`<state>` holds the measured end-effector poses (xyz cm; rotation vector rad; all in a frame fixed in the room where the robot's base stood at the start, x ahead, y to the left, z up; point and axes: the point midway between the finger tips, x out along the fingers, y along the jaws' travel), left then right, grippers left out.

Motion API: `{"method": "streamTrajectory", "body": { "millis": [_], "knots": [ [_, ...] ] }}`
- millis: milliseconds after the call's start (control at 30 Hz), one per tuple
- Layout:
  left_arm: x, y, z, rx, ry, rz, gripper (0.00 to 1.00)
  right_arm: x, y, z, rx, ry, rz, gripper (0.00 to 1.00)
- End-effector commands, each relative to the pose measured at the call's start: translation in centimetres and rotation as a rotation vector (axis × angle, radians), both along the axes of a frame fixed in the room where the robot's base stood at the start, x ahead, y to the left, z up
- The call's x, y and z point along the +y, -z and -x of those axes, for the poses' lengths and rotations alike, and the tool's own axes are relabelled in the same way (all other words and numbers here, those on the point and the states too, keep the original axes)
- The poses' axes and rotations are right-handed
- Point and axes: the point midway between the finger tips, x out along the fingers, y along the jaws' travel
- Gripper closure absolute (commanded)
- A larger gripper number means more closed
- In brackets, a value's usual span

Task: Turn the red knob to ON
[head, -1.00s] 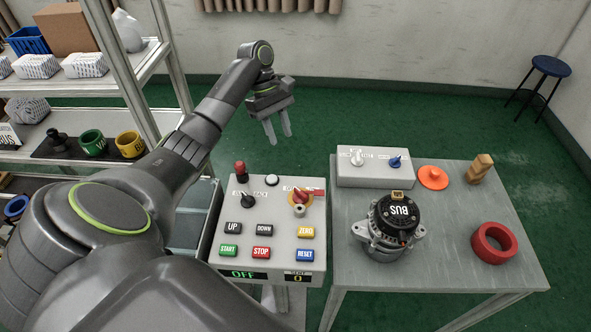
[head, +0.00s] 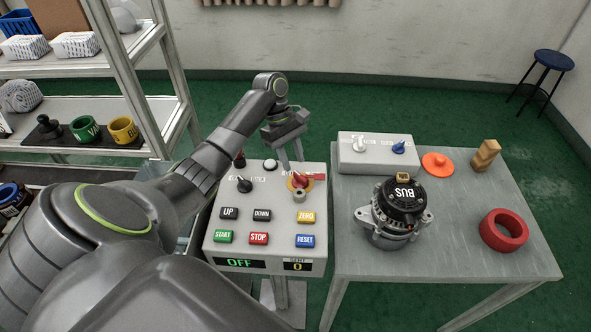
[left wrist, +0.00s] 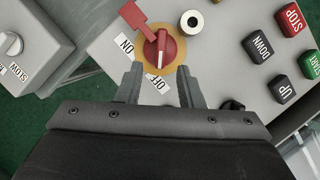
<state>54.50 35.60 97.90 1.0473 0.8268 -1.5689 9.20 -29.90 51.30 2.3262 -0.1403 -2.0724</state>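The red knob (head: 301,180) sits on a yellow-orange disc at the upper right of the sloped control panel (head: 215,241). In the left wrist view the knob (left wrist: 161,50) has a white line, with the ON label (left wrist: 125,44) to its left and the OFF label (left wrist: 158,84) below. The panel's display (head: 239,262) reads OFF. My left gripper (head: 291,158) is open and empty, fingers pointing down just behind the knob. In the left wrist view its fingertips (left wrist: 158,70) flank the knob's near end; contact cannot be told. My right gripper is not in view.
A red tab (head: 319,176) lies beside the knob, and a small round post (head: 299,194) stands in front. A black selector (head: 243,184) and several push buttons share the panel. A table (head: 450,260) to the right holds a switch box (head: 352,168) and an alternator (head: 385,225).

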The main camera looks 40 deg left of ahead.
Motion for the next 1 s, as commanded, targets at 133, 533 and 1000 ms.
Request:
{"method": "streamTrajectory", "body": {
  "millis": [133,533,1000],
  "knots": [
    [-0.9,2.1,0.2,0.002,-0.001,0.002,0.66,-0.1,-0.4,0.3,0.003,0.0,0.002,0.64],
    [-1.4,3.5,0.3,-0.002,0.001,-0.001,0.66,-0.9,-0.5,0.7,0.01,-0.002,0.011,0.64],
    [-1.4,3.5,0.3,-0.001,0.001,-0.001,1.0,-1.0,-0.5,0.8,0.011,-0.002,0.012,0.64]
  ]
}}
